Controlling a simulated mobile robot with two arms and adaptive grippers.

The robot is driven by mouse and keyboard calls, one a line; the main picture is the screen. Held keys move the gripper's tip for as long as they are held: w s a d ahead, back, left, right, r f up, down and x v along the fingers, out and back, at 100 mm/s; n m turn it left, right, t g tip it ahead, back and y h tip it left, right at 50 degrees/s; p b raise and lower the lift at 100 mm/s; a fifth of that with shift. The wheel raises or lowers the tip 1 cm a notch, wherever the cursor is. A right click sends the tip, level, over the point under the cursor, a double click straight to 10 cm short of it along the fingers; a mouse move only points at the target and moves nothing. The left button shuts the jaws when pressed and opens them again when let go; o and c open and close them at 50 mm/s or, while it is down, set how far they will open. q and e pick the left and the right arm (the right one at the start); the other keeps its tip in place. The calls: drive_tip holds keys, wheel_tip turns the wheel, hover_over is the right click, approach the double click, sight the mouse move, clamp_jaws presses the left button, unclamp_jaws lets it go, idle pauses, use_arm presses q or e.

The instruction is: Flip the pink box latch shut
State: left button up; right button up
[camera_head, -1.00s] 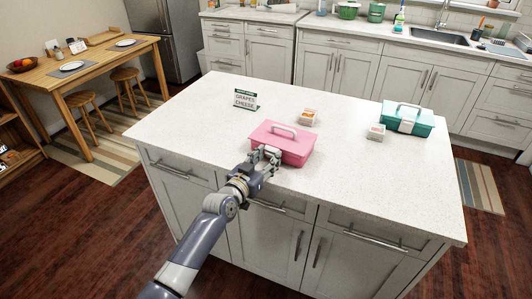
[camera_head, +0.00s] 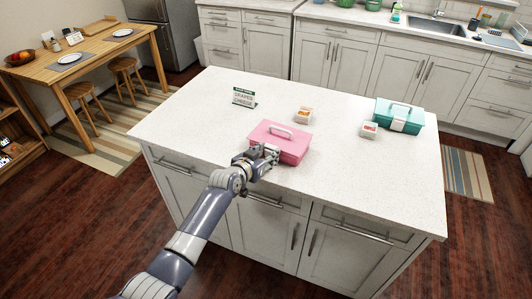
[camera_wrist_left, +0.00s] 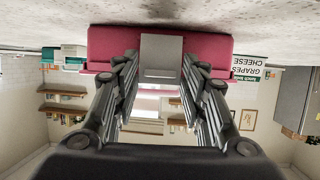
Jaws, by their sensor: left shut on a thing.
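The pink box (camera_head: 288,147) stands closed-looking on the white island, with a pale handle on its lid. My left gripper (camera_head: 264,155) is at the box's front face. In the left wrist view, which is upside down, the pink box (camera_wrist_left: 108,42) fills the top middle. Its grey latch (camera_wrist_left: 161,57) lies between the two fingers of my left gripper (camera_wrist_left: 160,72), which is shut on it. In the head view the gripper hides the latch. Whether the latch is fully down cannot be told. My right gripper is not in view.
The island top (camera_head: 340,185) is clear to the right of the pink box. A sign (camera_head: 244,97), two small food containers (camera_head: 303,115) (camera_head: 370,130) and a teal box (camera_head: 400,116) stand behind and to the right.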

use_arm(q)
drive_tip(key=o, duration=0.8)
drive_tip(key=shift+s+a, duration=0.1)
drive_tip(key=shift+s, duration=0.05)
drive_tip(key=v, duration=1.1)
drive_tip(key=shift+s+a+r, duration=0.15)
drive_tip(key=shift+s+r, duration=0.05)
drive_tip(key=shift+s, duration=0.05)
